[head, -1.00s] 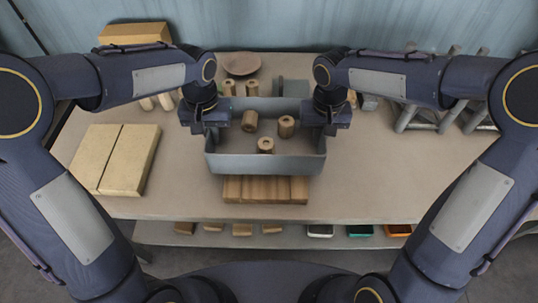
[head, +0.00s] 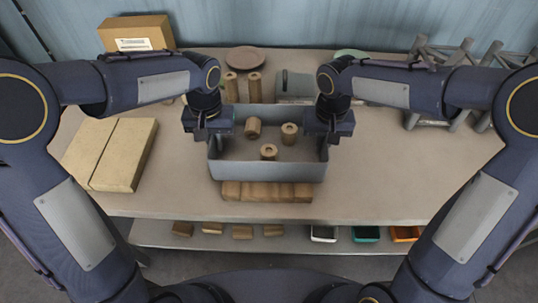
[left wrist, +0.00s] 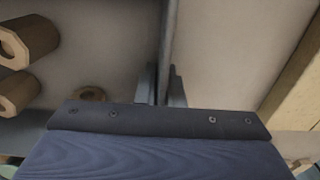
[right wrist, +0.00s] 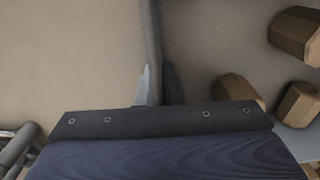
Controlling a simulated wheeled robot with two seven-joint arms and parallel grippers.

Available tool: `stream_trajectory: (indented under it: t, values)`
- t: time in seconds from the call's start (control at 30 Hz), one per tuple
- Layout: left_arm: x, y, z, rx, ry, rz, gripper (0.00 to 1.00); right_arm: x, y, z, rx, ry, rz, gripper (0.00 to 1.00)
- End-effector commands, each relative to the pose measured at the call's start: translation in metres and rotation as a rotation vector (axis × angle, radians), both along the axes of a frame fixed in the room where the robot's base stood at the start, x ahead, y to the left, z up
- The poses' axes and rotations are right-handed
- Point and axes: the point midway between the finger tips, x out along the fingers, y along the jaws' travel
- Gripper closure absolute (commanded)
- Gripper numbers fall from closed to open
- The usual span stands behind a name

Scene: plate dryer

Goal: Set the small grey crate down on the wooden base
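The small grey crate (head: 268,171) is in the middle of the head view, roughly level, with several short wooden pieces with holes (head: 269,152) inside. The wooden base (head: 266,192), a row of brown blocks, shows below the crate's front wall; the rest is hidden under the crate. I cannot tell whether the crate touches it. My left gripper (head: 212,134) is shut on the crate's left wall, which runs between its fingers in the left wrist view (left wrist: 165,85). My right gripper (head: 328,135) is shut on the right wall, also between its fingers in the right wrist view (right wrist: 157,85).
Two tan boards (head: 110,155) lie at the left. A cardboard box (head: 137,33), a brown dish (head: 245,58), upright wooden cylinders (head: 254,87) and a grey block (head: 294,85) stand behind. A grey rack (head: 450,85) is at the back right. Small bins (head: 365,234) sit on the lower shelf.

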Motion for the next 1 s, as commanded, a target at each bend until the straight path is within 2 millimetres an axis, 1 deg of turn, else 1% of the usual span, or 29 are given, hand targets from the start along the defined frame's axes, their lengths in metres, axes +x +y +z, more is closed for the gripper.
stream_trajectory:
  t: [0.03,0.1,0.13,0.37,0.47,0.57,0.67,0.8,1.0]
  values:
    - [0.0,0.0,0.002,0.0,-0.001,0.0,0.85,0.0,0.0,0.002,0.001,-0.001,0.0,0.85]
    - [0.0,0.0,0.002,0.0,-0.001,0.0,0.76,0.0,0.0,0.002,0.001,0.0,0.0,0.76]
    - [0.0,0.0,0.002,0.0,-0.001,0.0,0.74,0.0,0.001,0.002,0.001,0.0,0.0,0.74]
    - [0.0,0.0,0.002,0.0,-0.001,0.0,0.74,0.0,0.001,0.002,0.001,0.0,0.0,0.74]
    - [0.001,0.0,0.006,-0.001,-0.002,0.0,0.74,0.0,0.0,0.002,0.001,0.0,0.0,0.74]
    - [0.001,0.0,0.017,-0.001,-0.004,0.0,0.74,0.0,0.0,0.002,0.001,0.0,0.0,0.74]
    - [0.001,0.0,0.036,-0.002,-0.007,0.0,0.74,0.0,0.0,0.002,0.001,0.0,0.0,0.74]
    - [0.001,0.0,0.068,-0.002,-0.007,0.0,0.74,0.0,0.0,0.002,0.001,0.0,0.0,0.74]
    - [0.001,0.0,0.104,-0.002,-0.005,0.0,0.74,0.0,0.0,0.002,0.001,0.0,0.0,0.74]
